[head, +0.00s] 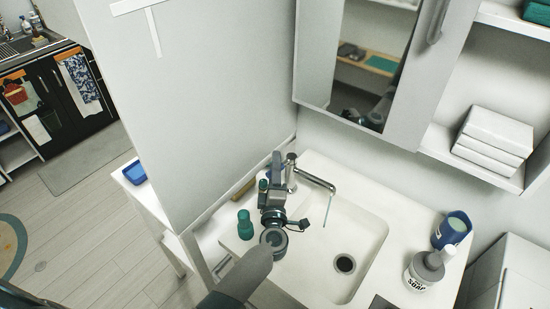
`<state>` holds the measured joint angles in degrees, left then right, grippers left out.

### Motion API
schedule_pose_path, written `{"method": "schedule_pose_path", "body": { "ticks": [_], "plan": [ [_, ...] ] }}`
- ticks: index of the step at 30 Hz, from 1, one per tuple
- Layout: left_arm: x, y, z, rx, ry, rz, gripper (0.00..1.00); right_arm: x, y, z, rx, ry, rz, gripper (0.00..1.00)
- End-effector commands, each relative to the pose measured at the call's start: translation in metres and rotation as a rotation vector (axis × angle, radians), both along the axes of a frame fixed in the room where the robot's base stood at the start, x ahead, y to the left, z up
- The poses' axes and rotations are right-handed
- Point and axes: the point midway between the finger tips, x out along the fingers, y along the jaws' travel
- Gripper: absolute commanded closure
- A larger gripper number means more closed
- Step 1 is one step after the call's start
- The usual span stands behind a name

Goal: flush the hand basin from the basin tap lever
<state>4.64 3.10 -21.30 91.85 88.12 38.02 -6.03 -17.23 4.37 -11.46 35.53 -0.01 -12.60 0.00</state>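The white hand basin (358,235) is set in a counter at lower middle, with a dark round drain (345,264). The chrome basin tap (315,180) stands at its back left, spout over the bowl. A thin bluish stream of water (328,211) hangs below the spout end. My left gripper (277,168) is at the tap's left side, very close to its body. The tap lever is not clearly seen; my gripper may hide it. Whether the fingers are open or touch the tap cannot be told. My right gripper is out of view.
A soap bottle (424,270) and a blue cup (452,230) stand right of the bowl. A green bottle (245,224) stands close left of my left arm. A partition (200,100) rises at left, and a mirror cabinet (365,60) hangs above the basin.

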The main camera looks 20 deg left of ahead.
Motion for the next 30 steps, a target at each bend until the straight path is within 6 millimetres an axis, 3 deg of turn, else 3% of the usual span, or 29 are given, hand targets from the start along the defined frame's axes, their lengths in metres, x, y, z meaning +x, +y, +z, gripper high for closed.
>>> {"method": "schedule_pose_path", "body": {
  "ticks": [6,17,22,30],
  "plan": [
    [0.018,0.006,0.003,0.000,0.000,0.000,0.64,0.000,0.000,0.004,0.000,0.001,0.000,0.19],
    [0.021,0.006,0.003,0.000,0.000,0.000,0.64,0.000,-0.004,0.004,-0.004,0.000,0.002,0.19],
    [0.021,0.006,0.003,0.000,0.000,0.000,0.99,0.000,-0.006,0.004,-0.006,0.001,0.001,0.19],
    [0.019,0.014,0.003,0.002,0.001,-0.009,1.00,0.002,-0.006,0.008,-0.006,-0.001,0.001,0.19]
  ]
}}
